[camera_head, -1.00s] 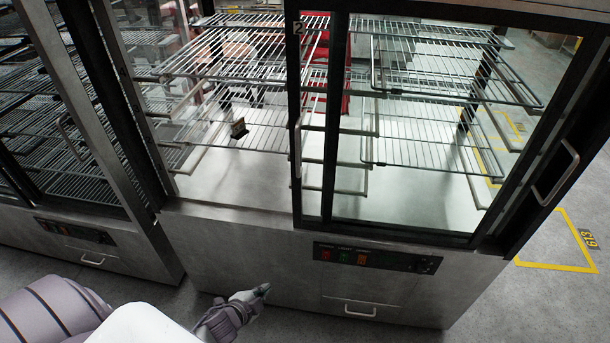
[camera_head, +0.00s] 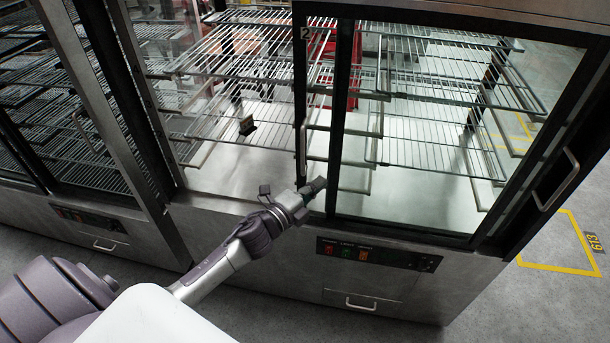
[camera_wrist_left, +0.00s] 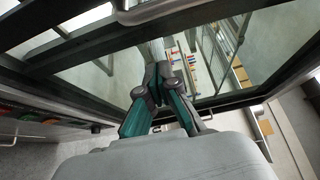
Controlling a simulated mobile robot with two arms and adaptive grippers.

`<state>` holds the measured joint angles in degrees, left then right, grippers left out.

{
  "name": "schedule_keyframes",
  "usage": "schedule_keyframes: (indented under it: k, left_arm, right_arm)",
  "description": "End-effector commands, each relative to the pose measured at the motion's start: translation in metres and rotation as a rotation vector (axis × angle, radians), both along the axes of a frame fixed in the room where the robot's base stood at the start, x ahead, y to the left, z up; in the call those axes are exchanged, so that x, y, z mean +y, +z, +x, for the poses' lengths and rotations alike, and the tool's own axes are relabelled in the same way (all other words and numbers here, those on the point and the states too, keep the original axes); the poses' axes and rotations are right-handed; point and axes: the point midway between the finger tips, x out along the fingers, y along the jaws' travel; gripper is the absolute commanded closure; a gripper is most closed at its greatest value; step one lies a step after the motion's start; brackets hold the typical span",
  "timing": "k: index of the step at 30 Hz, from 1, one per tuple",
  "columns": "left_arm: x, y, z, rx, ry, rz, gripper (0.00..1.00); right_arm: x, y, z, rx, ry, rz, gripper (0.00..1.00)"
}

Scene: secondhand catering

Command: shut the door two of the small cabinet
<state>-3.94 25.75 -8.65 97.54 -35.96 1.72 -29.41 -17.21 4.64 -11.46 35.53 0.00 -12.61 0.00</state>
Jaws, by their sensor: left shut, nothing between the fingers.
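The small cabinet (camera_head: 245,226) is steel with glass sliding doors and wire shelves. Its door two (camera_head: 345,117), black-framed and marked "2", stands in the right half, overlapping the other panel there. The left half of the front is open, with shelves showing. A slim upright handle (camera_head: 304,150) runs along the door's left edge. My left gripper (camera_head: 319,185) is at the lower left corner of door two, beside its frame. In the left wrist view its fingers (camera_wrist_left: 157,72) are together and empty, close to the glass and frame; contact cannot be told. My right gripper is out of view.
Another glass cabinet (camera_head: 75,120) with dark shelves stands at the left. A small dark tag (camera_head: 247,125) is inside the open half. A control panel (camera_head: 375,254) and drawer handle (camera_head: 360,304) lie below the door. Grey floor is free in front.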

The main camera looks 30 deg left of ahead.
Motion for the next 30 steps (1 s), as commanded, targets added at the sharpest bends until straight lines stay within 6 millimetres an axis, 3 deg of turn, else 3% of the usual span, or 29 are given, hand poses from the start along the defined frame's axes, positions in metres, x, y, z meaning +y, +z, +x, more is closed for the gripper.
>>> schedule_keyframes:
  k: [2, 6, 10, 25, 30]
  left_arm:
    - [-0.001, 0.002, 0.014, 0.000, 0.001, 0.000, 1.00]
    - [0.023, 0.000, 0.007, 0.003, 0.002, 0.001, 1.00]
    - [0.034, 0.000, 0.006, 0.002, 0.001, -0.001, 1.00]
    - [0.039, -0.001, 0.005, 0.001, 0.000, -0.001, 1.00]
    - [0.050, -0.002, 0.001, 0.003, 0.002, 0.001, 1.00]
  right_arm:
    - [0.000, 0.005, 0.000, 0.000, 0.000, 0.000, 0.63]
    - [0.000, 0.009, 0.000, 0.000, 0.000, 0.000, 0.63]
    - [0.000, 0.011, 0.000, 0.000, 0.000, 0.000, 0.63]
    - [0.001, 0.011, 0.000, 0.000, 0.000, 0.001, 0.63]
    - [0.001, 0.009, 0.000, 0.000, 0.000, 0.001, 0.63]
